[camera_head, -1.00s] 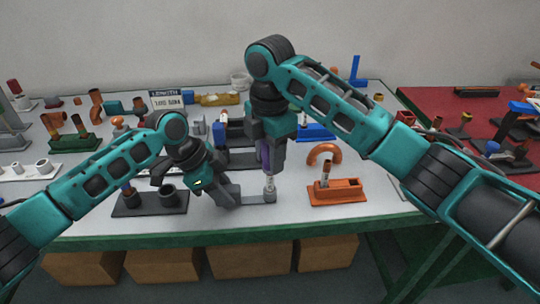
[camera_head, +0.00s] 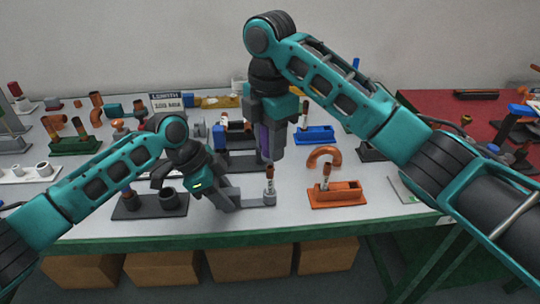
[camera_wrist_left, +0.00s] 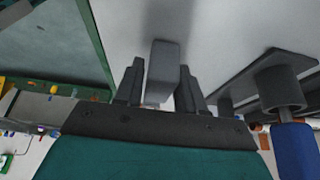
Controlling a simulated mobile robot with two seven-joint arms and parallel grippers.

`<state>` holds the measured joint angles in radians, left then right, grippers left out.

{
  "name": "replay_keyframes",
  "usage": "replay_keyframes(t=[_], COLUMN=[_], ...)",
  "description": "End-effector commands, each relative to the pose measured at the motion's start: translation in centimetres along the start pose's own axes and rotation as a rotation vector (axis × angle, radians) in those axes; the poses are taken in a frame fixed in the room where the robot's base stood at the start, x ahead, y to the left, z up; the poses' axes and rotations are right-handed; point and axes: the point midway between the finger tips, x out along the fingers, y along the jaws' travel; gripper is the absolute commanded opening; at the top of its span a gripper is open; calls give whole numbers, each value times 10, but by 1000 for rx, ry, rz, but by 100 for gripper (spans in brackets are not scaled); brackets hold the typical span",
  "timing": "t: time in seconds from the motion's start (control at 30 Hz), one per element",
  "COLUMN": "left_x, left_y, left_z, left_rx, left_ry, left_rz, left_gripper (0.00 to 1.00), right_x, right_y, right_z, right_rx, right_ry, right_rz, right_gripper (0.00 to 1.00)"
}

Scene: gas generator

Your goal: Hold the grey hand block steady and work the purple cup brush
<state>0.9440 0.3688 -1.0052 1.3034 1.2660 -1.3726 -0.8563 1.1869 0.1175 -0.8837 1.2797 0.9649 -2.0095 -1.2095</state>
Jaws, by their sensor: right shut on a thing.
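The grey hand block (camera_head: 255,200) is a low flat bar near the table's front edge. A small tube (camera_head: 270,183) with a red-brown top stands upright at its right end. My left gripper (camera_head: 226,197) is at the block's left end; the left wrist view shows the grey block (camera_wrist_left: 163,70) between its two fingers (camera_wrist_left: 160,88). My right gripper (camera_head: 270,145) is shut on the purple cup brush (camera_head: 263,138), above and behind the tube and apart from it. The brush is mostly hidden by the fingers, and its tip cannot be made out.
An orange holder (camera_head: 337,193) with a tube stands to the right, an orange arch (camera_head: 324,155) behind it. A dark base with cups (camera_head: 150,203) is left of my left gripper. Blue (camera_head: 314,134) and green (camera_head: 75,145) holders stand farther back.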

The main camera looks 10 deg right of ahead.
Motion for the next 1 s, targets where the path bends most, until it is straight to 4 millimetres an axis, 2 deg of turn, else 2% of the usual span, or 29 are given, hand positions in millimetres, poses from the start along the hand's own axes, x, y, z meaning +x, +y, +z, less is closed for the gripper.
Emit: replay_keyframes(t=[0.03,0.23,0.57,0.67,1.0], left_x=[0,0,-6,-18,-89], left_y=[0,0,0,-1,-1], left_z=[0,0,0,0,0], left_rx=[0,0,0,-1,0], left_ry=[0,0,0,1,0], left_rz=[0,0,-1,-3,-3], left_gripper=[44,63,64,64,64], right_x=[0,0,0,0,0], right_y=[0,0,0,0,0], right_z=[0,0,0,0,0], right_rx=[0,0,0,0,0], right_ry=[0,0,0,0,0], right_rz=[0,0,0,0,0], right_gripper=[14,14,14,14,14])
